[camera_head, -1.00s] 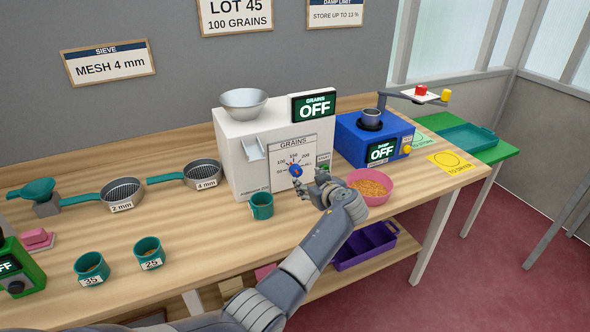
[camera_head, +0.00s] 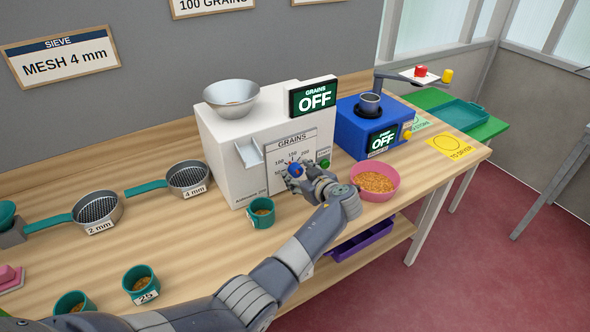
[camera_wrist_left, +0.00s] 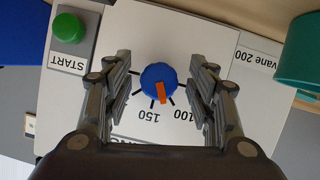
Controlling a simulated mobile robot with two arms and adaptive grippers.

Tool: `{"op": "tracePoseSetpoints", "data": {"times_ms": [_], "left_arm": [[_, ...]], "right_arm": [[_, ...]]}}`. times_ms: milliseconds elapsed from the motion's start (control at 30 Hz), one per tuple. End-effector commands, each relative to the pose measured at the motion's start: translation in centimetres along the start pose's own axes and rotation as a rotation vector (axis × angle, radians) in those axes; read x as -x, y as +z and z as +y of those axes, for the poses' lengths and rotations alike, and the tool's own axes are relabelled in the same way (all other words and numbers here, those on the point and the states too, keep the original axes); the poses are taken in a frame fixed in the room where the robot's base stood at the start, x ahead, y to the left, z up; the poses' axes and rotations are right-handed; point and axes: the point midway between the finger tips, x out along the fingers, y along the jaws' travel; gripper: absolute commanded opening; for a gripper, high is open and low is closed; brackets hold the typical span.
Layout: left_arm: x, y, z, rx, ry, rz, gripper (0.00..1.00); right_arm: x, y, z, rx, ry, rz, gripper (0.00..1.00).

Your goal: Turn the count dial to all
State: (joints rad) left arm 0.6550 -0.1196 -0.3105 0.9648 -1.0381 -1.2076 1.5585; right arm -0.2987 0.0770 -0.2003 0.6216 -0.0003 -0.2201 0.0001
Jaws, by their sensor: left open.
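The count dial (camera_head: 295,170) is a blue knob with an orange pointer on the front of the white grain counter (camera_head: 228,150). In the left wrist view the dial (camera_wrist_left: 158,79) sits between my open fingers, with a gap on each side. Its orange pointer lies between the 150 and 100 marks, nearer 150. The label for "all" cannot be read. My left gripper (camera_head: 293,178) is open in front of the dial and hides part of it in the head view. The counter's display (camera_head: 313,97) reads GRAINS OFF. My right gripper is not in view.
A green START button (camera_wrist_left: 68,28) is beside the dial. A teal cup (camera_head: 262,213) stands close in front of the counter. A pink bowl of grain (camera_head: 374,182) and a blue damp meter (camera_head: 362,138) are to the right.

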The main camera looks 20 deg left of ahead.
Motion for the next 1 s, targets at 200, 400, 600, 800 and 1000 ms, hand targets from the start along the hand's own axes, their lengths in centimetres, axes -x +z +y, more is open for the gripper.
{"op": "tracePoseSetpoints", "data": {"times_ms": [200, 400, 600, 800, 1000], "left_arm": [[0.1, 0.1, 0.0, 0.000, 0.000, 0.000, 0.52], [0.0, 0.0, 0.0, 0.000, 0.001, 0.000, 0.14], [0.0, 0.0, 0.0, -0.001, 0.000, 0.000, 0.08], [-0.1, 0.1, 0.1, -0.030, -0.013, 0.001, 0.08], [-0.2, 0.3, 0.1, -0.126, -0.052, 0.002, 0.08]], "right_arm": [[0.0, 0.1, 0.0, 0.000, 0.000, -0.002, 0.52], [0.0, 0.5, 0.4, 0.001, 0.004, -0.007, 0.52], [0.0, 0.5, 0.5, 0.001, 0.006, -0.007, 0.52], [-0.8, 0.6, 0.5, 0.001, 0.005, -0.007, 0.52], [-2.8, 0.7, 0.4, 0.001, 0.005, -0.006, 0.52]]}}
